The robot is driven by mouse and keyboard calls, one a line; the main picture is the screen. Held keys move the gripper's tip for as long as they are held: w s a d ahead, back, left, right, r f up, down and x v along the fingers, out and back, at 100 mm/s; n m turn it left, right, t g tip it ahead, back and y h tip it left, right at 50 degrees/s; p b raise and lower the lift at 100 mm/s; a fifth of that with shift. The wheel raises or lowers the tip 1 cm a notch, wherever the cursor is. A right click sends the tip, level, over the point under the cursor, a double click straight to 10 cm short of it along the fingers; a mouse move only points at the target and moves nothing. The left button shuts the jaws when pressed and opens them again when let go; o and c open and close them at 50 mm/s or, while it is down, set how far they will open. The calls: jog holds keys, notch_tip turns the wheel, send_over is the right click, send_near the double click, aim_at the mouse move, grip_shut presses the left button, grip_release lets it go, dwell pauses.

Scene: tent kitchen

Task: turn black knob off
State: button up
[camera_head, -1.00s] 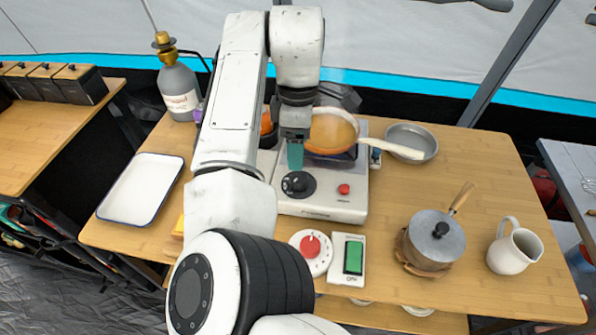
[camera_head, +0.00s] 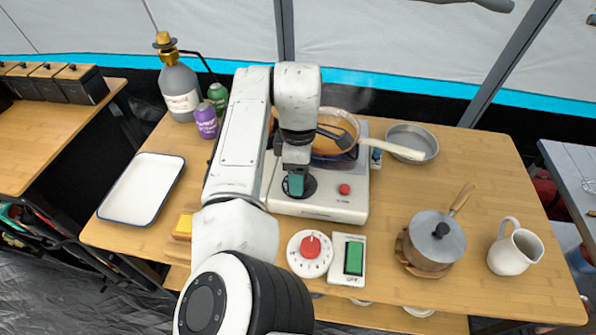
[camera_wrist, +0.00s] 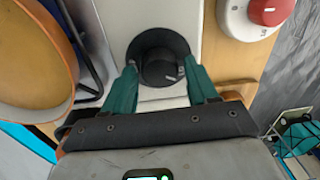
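The black knob (camera_wrist: 160,68) sits on a round black base on the front of the white stove (camera_head: 325,208). In the wrist view my gripper (camera_wrist: 163,78) has its two teal fingers apart, one on each side of the knob. I cannot tell whether either finger touches it. A small light mark shows on the knob's face. In the head view my gripper (camera_head: 296,184) is over the knob and hides most of it; part of the dark base (camera_head: 311,187) shows beside the fingers.
A red button (camera_head: 344,189) is right of the knob on the stove. An orange pan (camera_head: 337,124) with a spatula stands on the burner behind. A red dial (camera_head: 310,246) and a green switch (camera_head: 353,257) lie in front. A lidded pot (camera_head: 437,242) and pitcher (camera_head: 514,248) stand right.

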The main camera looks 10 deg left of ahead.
jog(key=c, duration=0.8)
